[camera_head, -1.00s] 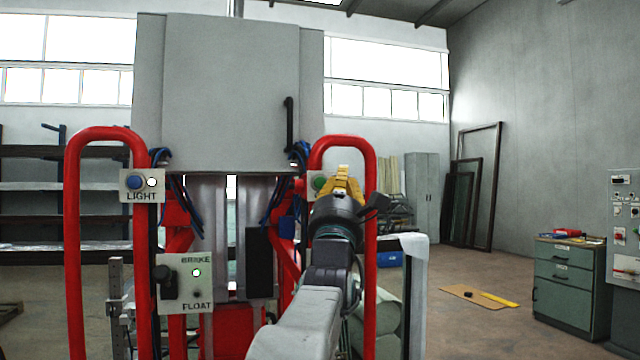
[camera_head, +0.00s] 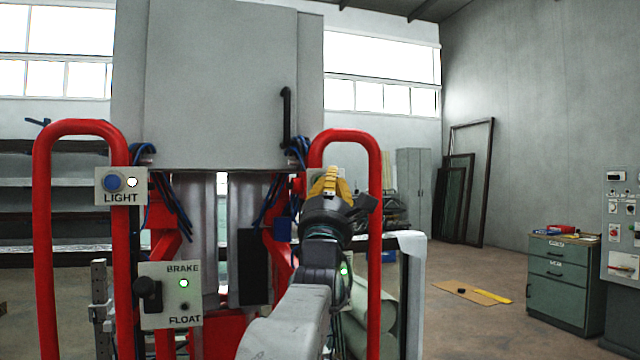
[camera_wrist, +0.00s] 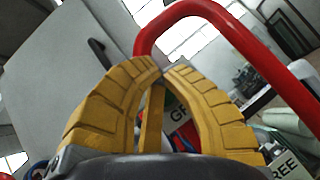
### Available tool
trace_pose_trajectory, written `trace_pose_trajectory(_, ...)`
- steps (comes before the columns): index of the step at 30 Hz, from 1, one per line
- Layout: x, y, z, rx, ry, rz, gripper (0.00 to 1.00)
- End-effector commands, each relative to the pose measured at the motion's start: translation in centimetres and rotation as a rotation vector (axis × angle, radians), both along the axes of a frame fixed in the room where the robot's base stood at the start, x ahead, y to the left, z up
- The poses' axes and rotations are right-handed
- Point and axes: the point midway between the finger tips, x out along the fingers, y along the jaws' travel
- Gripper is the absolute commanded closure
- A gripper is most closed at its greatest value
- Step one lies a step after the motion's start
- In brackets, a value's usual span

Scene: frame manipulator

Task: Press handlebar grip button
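The red right handlebar (camera_head: 374,230) rises beside my arm in the head view; it also arches across the top right of the wrist view (camera_wrist: 260,60). A small pale panel with the letters "GR" (camera_wrist: 182,108) shows partly behind my fingers in the wrist view. My gripper (camera_head: 330,172) has yellow ribbed fingers and is just in front of the handlebar's upper left part. In the wrist view its fingertips (camera_wrist: 162,68) come together with nothing visible between them. I cannot tell whether they touch the panel.
The left red handlebar (camera_head: 42,230) carries a LIGHT panel (camera_head: 122,198) with a blue button. A BRAKE/FLOAT panel (camera_head: 170,308) with a black knob sits lower. A large grey box (camera_head: 220,85) stands between the handlebars. A green cabinet (camera_head: 560,285) is far right, with open floor before it.

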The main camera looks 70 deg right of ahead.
Motion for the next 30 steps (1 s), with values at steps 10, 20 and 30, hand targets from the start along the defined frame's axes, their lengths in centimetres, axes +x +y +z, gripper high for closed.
trace_pose_trajectory(10, 0.03, -0.02, 0.00, 0.001, 0.001, 0.000, 0.99)
trace_pose_trajectory(20, 0.02, -0.02, -0.01, 0.001, 0.001, 0.000, 1.00)
trace_pose_trajectory(30, 0.02, -0.02, -0.01, 0.001, 0.001, 0.000, 1.00)
